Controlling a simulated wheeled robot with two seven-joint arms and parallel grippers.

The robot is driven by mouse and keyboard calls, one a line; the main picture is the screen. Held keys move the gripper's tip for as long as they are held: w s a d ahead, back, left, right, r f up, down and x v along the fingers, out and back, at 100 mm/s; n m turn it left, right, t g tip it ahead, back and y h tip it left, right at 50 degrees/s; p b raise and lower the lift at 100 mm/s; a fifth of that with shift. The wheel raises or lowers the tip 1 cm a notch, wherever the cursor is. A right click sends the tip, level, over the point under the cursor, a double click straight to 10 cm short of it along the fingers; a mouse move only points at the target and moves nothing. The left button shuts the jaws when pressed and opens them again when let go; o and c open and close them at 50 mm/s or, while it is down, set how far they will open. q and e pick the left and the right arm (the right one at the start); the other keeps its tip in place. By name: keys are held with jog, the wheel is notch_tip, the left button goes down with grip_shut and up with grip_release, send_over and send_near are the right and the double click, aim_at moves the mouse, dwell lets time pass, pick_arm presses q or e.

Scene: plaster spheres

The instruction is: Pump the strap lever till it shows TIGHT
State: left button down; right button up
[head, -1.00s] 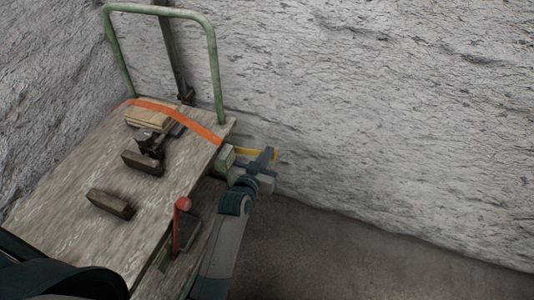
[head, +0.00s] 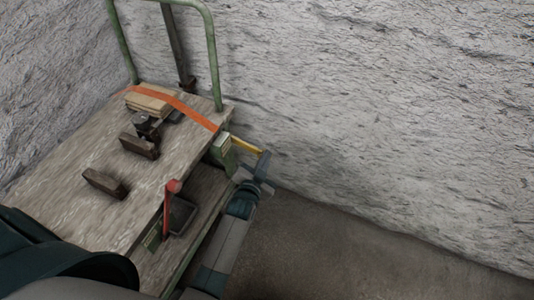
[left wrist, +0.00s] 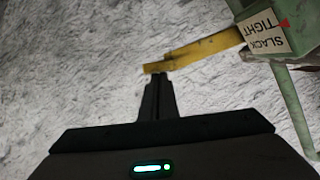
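The yellow strap lever (head: 247,146) sticks out to the right from a green box (head: 221,147) on the cart's corner, its outer end lower. In the left wrist view, the lever (left wrist: 200,49) crosses just beyond my left gripper (left wrist: 158,82), whose fingers look closed together. The fingertips are at the lever's outer end; I cannot tell whether they touch it. The left gripper also shows in the head view (head: 262,168). A label (left wrist: 264,34) reads SLACK and TIGHT upside down; a small red pointer (left wrist: 284,22) is beside TIGHT. My right gripper is out of view.
Dark blocks (head: 104,184) lie on the deck. A red-knobbed handle (head: 172,187) stands near its side. A rough pale wall is close behind; floor (head: 320,245) is clear at right.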

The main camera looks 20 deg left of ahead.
pick_arm(q)
jog(key=f, duration=0.3)
jog(key=shift+s+a, duration=0.1)
jog(key=shift+a, duration=0.2)
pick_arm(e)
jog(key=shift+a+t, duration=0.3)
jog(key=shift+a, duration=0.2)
